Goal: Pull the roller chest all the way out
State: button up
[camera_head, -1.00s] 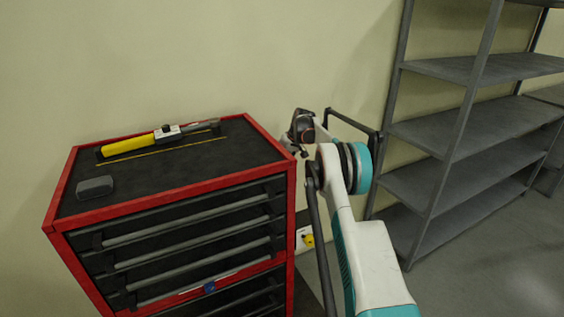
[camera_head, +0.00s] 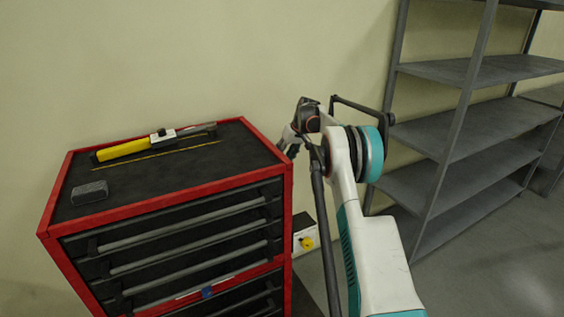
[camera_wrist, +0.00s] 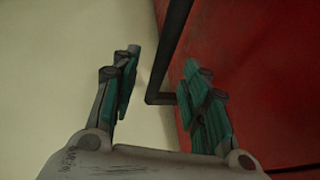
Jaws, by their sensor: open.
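The roller chest (camera_head: 170,205) is red with black drawer fronts and a dark top, at the left of the head view close to the wall. Its red side panel (camera_wrist: 250,70) fills the right of the wrist view. A dark bar handle (camera_wrist: 170,55) stands out from this panel and bends back to it. My gripper (camera_wrist: 160,85) is open and empty beside the panel, with the bar between its fingers in the picture. I cannot tell whether the fingers reach around the bar in depth. In the head view, my gripper (camera_head: 288,142) is partly hidden at the chest's far right corner.
A yellow-handled tool (camera_head: 125,149) and a dark block (camera_head: 90,192) lie on the chest top. A small box with a yellow knob (camera_head: 304,240) is right of the chest. A grey metal shelf (camera_head: 470,120) stands at the right. Floor is clear at the lower right.

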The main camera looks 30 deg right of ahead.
jog(key=v, duration=0.5)
jog(key=shift+s+r, duration=0.2)
jog(key=shift+r, duration=0.2)
jog(key=shift+r, duration=0.1)
